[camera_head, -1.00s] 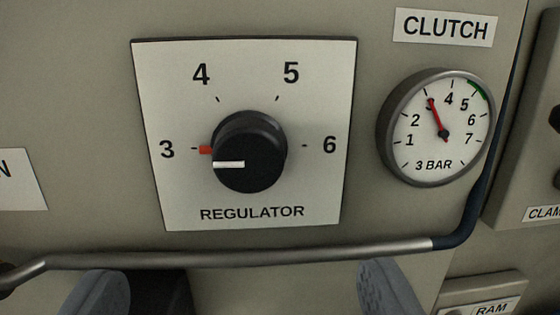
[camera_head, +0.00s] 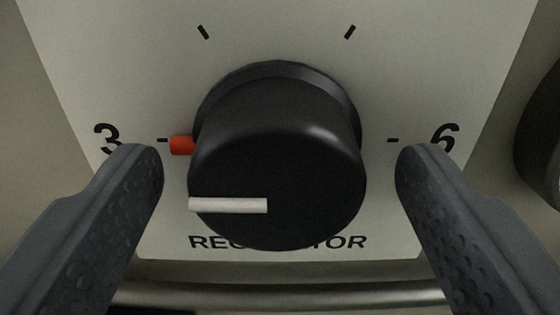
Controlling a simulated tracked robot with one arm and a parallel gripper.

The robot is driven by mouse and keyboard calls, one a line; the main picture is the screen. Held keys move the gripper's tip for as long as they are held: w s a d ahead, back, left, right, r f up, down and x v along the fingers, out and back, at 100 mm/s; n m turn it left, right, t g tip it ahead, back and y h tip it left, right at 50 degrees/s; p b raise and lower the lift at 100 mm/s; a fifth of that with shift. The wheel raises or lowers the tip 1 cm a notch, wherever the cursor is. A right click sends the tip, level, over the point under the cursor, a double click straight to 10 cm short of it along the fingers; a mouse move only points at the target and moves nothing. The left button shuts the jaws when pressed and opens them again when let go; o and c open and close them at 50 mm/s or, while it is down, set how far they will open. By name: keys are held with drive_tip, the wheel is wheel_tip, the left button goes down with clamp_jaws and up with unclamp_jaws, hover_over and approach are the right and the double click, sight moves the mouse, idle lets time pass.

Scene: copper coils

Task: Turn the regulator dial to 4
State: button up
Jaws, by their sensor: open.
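The regulator dial (camera_head: 290,160) is a black round knob in the middle of the view, on a pale plate (camera_head: 440,60). Its white line (camera_head: 228,205) points left, and a red marker (camera_head: 181,145) at its left edge lines up with the tick by the 3. The 6 is on the right. Two ticks show above the knob, but their numbers are out of view. My gripper (camera_head: 279,165) is open, with one dark finger to the left of the knob and one to the right. A gap shows between each finger and the knob.
A metal rail (camera_head: 290,293) runs across below the plate, under the knob and between my fingers. A dark round edge (camera_head: 540,130) of the gauge shows at the far right. The plate above the knob is clear.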

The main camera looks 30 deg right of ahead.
drive_tip(key=c, duration=1)
drive_tip(key=shift+d, duration=0.15)
drive_tip(key=shift+o, duration=0.2)
drive_tip(key=shift+m+b, duration=0.3)
drive_tip(key=m+b, duration=0.5)
drive_tip(key=m, duration=0.1)
drive_tip(key=shift+f, duration=0.2)
drive_tip(key=shift+r+m+b, duration=0.1)
drive_tip(key=shift+m+b, duration=1.55)
drive_tip(key=shift+m, duration=0.95)
